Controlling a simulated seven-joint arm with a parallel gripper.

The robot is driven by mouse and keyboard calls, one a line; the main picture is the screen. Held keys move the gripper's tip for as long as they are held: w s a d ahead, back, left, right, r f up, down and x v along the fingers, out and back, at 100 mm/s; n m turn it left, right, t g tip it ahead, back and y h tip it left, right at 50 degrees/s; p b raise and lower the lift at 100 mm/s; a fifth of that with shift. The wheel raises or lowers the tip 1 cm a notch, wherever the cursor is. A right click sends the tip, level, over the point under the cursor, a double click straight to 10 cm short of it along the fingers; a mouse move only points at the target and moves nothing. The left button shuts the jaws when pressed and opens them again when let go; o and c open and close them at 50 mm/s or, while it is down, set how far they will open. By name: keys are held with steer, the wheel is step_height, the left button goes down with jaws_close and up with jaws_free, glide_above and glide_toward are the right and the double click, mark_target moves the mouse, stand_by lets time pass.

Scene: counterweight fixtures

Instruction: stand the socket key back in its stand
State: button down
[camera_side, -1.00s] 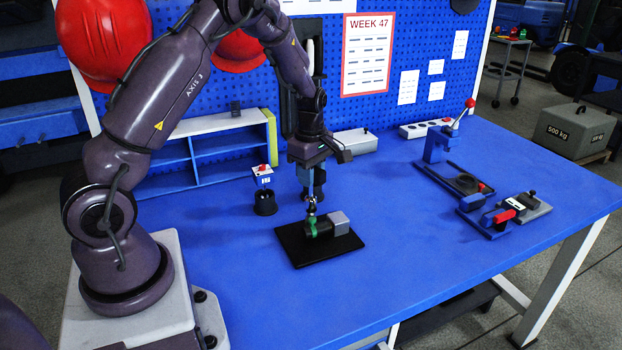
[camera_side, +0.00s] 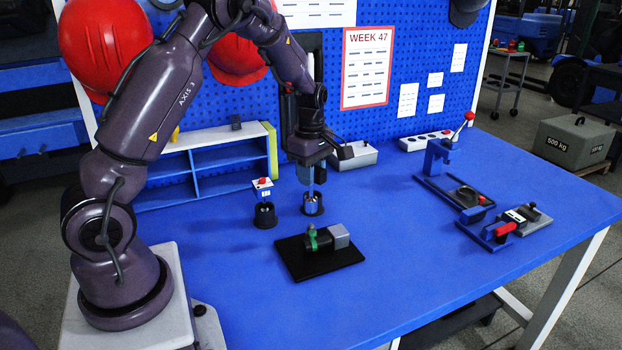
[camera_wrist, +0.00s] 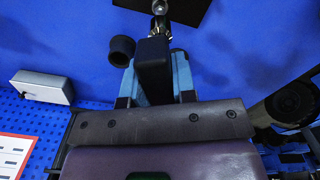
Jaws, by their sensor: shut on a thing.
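My gripper (camera_side: 312,178) is shut on the socket key (camera_side: 312,199), which hangs upright below the blue fingers, its lower part silvery. In the side view the key overlaps a black cup-shaped holder (camera_side: 313,211); I cannot tell whether its end is inside, in front or above. In the wrist view a dark block-like part (camera_wrist: 153,72) sits between my fingers (camera_wrist: 155,92), with silvery metal beyond it. A round black cup (camera_wrist: 121,50) stands just left of it there. A second black cup (camera_side: 265,219) stands left in the side view, with something silvery at its top.
A black board (camera_side: 296,264) with a green and grey fixture (camera_side: 325,238) lies in front. A blue shelf (camera_side: 215,165) and a light box (camera_side: 355,154) stand behind. Clamp fixtures (camera_side: 480,215) occupy the right; the front centre-right is clear.

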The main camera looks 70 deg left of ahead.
steer(key=shift+r, duration=0.65)
